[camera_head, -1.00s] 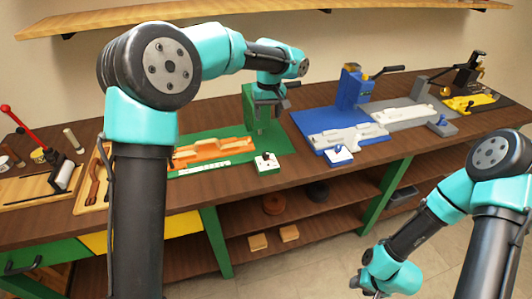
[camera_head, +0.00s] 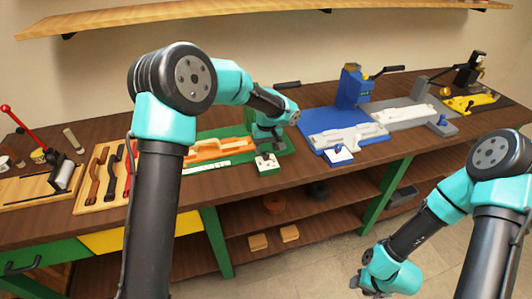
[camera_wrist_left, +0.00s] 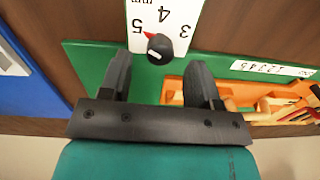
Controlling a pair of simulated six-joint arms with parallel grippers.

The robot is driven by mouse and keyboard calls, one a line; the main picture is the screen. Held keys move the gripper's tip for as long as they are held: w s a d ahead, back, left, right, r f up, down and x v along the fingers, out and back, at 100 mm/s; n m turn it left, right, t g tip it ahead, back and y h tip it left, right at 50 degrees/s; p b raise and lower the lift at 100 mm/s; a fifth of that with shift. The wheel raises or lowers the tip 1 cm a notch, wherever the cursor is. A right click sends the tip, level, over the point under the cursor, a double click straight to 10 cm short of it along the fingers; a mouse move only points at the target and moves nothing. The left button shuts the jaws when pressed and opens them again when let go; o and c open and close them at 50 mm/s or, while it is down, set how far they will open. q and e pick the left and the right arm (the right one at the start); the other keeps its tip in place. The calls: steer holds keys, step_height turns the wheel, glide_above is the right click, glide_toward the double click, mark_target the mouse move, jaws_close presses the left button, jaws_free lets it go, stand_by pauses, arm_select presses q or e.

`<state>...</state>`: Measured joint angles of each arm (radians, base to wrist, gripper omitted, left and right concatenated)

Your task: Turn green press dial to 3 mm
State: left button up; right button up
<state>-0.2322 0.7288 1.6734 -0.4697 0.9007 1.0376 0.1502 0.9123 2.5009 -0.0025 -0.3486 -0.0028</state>
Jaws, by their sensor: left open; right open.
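The green press (camera_head: 250,112) stands on a green base, with an orange fixture (camera_head: 210,149) on it. Its dial is a black knob (camera_wrist_left: 160,48) with a red pointer on a white plate (camera_wrist_left: 140,12) marked 3, 4 and 5 mm. In the left wrist view the pointer aims up-left, close to the 5. My left gripper (camera_wrist_left: 160,72) is open, its fingers apart on either side just short of the knob, not closed on it. In the head view my left gripper (camera_head: 266,143) hangs just behind the dial plate (camera_head: 268,167). My right gripper (camera_head: 371,291) is low at the bottom edge, partly cut off.
A blue press (camera_head: 353,88) with its own white dial plate (camera_head: 339,154) stands to the right, then a grey and a yellow station. A wooden tray (camera_head: 105,180) with dark handles lies left. The bench's front edge is close to the dial.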

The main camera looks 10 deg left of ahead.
mark_target(266, 156)
arm_select(q)
steer(key=shift+f, duration=1.45)
steer(key=shift+c, duration=0.2)
steer(key=c, duration=0.9)
